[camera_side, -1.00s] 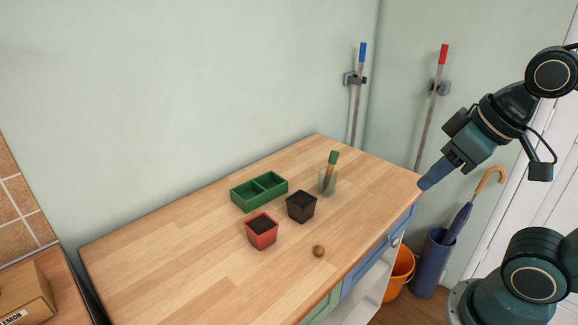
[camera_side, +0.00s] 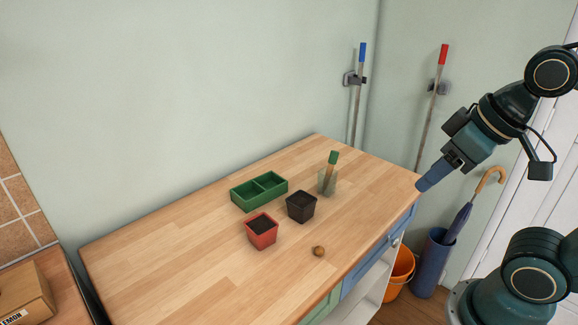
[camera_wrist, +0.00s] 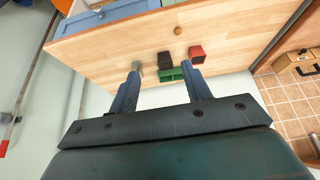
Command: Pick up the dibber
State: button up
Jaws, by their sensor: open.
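The dibber (camera_side: 332,160) has a green handle and stands, slightly tilted, in a clear glass holder (camera_side: 327,184) toward the right end of the wooden worktop. In the wrist view the holder (camera_wrist: 137,67) is small, and the dibber is hard to make out there. My gripper (camera_side: 424,185) is off the right end of the worktop, above its level and well apart from the dibber. In the wrist view my gripper (camera_wrist: 163,76) shows two blue fingers spread apart with nothing between them.
A black pot (camera_side: 301,207), a red pot (camera_side: 262,231), a green two-part tray (camera_side: 259,191) and a small brown ball-like object (camera_side: 319,251) stand near the holder on the worktop (camera_side: 180,250). The worktop's left part is clear. An umbrella (camera_side: 458,222) stands at the right.

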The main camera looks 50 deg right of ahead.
jog(key=w+d+r+n+g, duration=0.1)
jog(key=w+r+n, duration=0.1)
jog(key=w+n, duration=0.15)
jog(key=w+d+r+n, duration=0.1)
jog(key=w+r+n, duration=0.1)
jog(key=w, duration=0.2)
jog(key=n+g, duration=0.4)
jog(key=n, duration=1.2)
send_over(335, 152)
notch_tip(335, 152, down, 8)
jog(key=shift+s+d+r, duration=0.2)
jog(key=shift+s, duration=0.15)
jog(key=shift+f, duration=0.1)
jog(key=shift+w+a+f, duration=0.1)
jog(key=shift+w+f, duration=0.1)
jog(key=shift+f, duration=1.9)
jog(key=shift+w+a+f, duration=0.1)
jog(key=shift+w+f, duration=0.05)
jog(key=shift+f, duration=1.95)
jog(key=shift+w+d+f, duration=0.1)
jog(key=shift+w+f, duration=0.05)
jog(key=shift+f, duration=1.15)
jog(key=shift+w+f, duration=0.1)
jog(key=shift+f, duration=1.2)
